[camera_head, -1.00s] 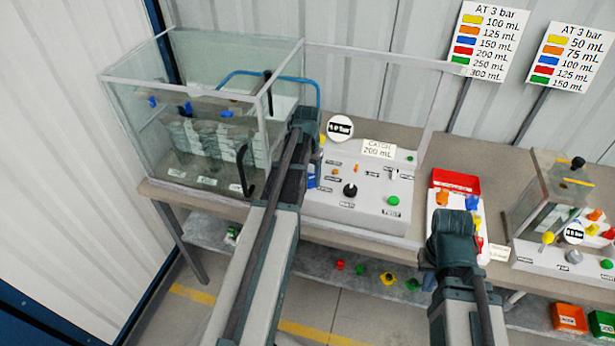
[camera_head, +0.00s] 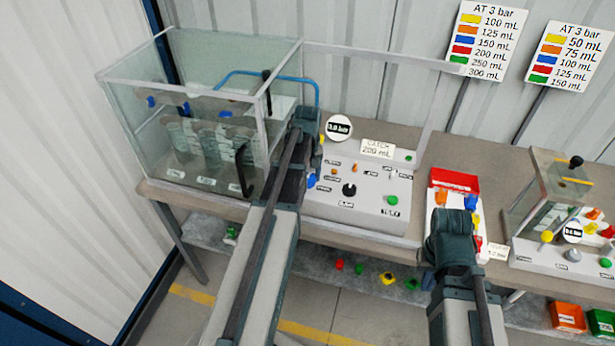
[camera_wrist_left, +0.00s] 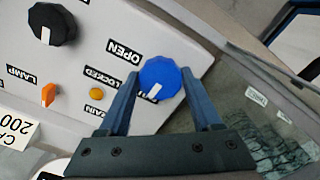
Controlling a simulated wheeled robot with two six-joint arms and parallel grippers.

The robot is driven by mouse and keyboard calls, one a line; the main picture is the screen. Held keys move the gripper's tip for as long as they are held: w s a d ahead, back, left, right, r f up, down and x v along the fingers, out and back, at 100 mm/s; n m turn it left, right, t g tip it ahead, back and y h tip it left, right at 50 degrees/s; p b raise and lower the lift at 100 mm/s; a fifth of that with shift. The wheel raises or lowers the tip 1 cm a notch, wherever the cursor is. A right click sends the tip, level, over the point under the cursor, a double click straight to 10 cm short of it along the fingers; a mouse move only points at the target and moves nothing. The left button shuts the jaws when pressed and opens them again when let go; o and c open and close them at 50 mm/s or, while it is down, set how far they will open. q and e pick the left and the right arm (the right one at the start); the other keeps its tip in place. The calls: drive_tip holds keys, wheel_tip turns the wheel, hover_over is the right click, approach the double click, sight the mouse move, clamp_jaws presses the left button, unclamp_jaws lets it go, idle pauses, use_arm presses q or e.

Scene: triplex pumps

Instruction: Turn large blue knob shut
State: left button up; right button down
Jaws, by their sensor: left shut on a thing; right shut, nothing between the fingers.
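The large blue knob (camera_wrist_left: 159,78) is on the grey panel in the left wrist view, with a white pointer line aimed down and slightly left. Labels OPEN and LOCKED are beside it; a third label is partly hidden. My left gripper (camera_wrist_left: 166,98) is shut on the knob, with one finger on each side. In the head view a bit of the blue knob (camera_head: 311,180) shows beside my left gripper (camera_head: 303,165), whose fingers are mostly hidden by the arm. My right gripper (camera_head: 452,235) is shut and empty, in front of the bench; its fingertips are hard to make out.
The panel (camera_head: 370,209) also has a black knob (camera_head: 349,190), a green button (camera_head: 392,200) and a round gauge (camera_head: 339,128). A glass tank (camera_head: 125,100) stands left of my left gripper. A red tray (camera_head: 455,179) with coloured parts and a second, smaller rig are to the right.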

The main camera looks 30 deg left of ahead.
sight(308, 179)
use_arm(q)
drive_tip(key=shift+n, duration=0.5)
drive_tip(key=o, duration=1.4)
drive_tip(key=shift+r, duration=0.15)
wheel_tip(308, 179, up, 14)
drive_tip(key=p, duration=1.3)
drive_tip(key=shift+f+p, duration=0.2)
drive_tip(key=shift+p, duration=0.2)
drive_tip(key=s+d+f+m+b, duration=0.4)
drive_tip(key=s+d, duration=0.1)
drive_tip(key=d, duration=0.5)
drive_tip(key=s+d+f+m+b, duration=0.4)
drive_tip(key=s+d+m, duration=0.1)
drive_tip(key=d, duration=0.5)
drive_tip(key=s+d+f+m+y+b, duration=0.1)
drive_tip(key=s+d+f+m+b, duration=0.3)
drive_tip(key=d, duration=0.6)
drive_tip(key=shift+s+d+f+m, duration=0.15)
drive_tip(key=shift+s+m, duration=0.55)
drive_tip(key=shift+s, duration=0.45)
